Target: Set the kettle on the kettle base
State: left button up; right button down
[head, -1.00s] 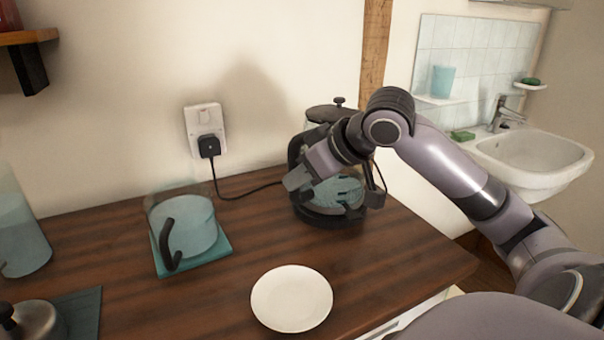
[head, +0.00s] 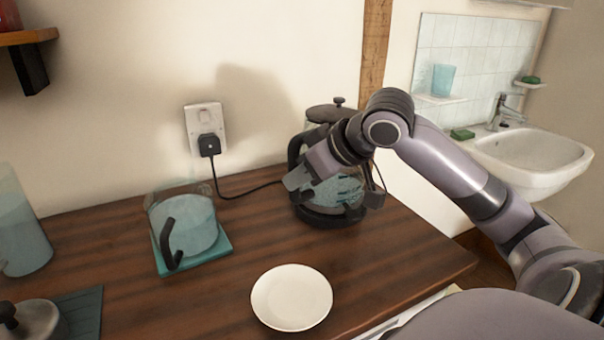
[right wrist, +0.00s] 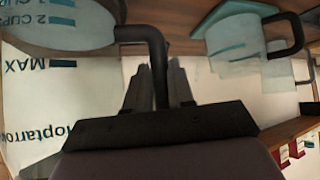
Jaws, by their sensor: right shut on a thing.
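The kettle (head: 342,190) is clear glass with water, a black lid and a black handle. It stands upright at the back right of the counter. The black round kettle base (head: 330,218) is directly under it, with a cord at its side. I cannot tell whether a thin gap is left between them. My right gripper (head: 294,182) is shut on the kettle handle. In the right wrist view the handle (right wrist: 152,36) runs down between the two fingers (right wrist: 160,85), beside the marked glass wall. My left gripper is not in view.
A glass jug (head: 184,222) with a black handle stands on a teal mat (head: 222,246). A white plate (head: 291,297) lies in front. A glass vessel (head: 20,235) and a lidded pot (head: 28,320) are at left. A wall socket (head: 203,118) feeds the cord. A sink (head: 530,155) is at right.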

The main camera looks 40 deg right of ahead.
jog(key=shift+f+b, duration=0.35)
jog(key=shift+f, duration=0.05)
jog(key=c, duration=1.3)
grip_release()
jog(key=shift+o, duration=0.2)
jog(key=p+v, duration=0.1)
jog(key=v, duration=1)
jog(key=shift+p, duration=0.3)
jog(key=shift+f, duration=0.1)
